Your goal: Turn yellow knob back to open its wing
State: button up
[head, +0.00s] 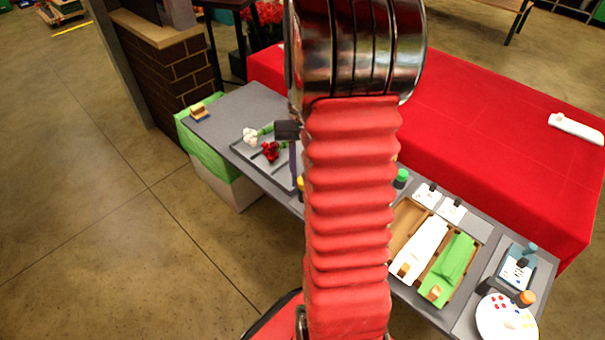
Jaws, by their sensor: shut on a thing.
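The yellow knob (300,184) shows as a small sliver at the left edge of my red-sleeved arm. The arm hides most of it and the table around it. My gripper (294,176) shows only in part left of the arm, as a black block with a thin dark finger reaching down beside the knob. It is shut on the yellow knob, though the contact is mostly hidden. The knob's wing cannot be made out. A green knob (401,177) stands right of the arm, and an orange knob (526,297) stands at the far right end.
The grey table (240,104) runs diagonally under my arm. A tray (249,151) holds white and red flowers. A wooden tray (406,222) holds white and green wraps. A round white plate (497,323) sits at the right end. A red-covered table (480,130) stands behind.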

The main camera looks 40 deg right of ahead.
jog(key=shift+w, duration=0.1)
dwell(0.3)
jog(key=o, duration=1)
jog(key=shift+o, duration=0.2)
jog(key=shift+r, duration=0.1)
jog(key=v, duration=1.3)
jog(key=shift+r, duration=0.3)
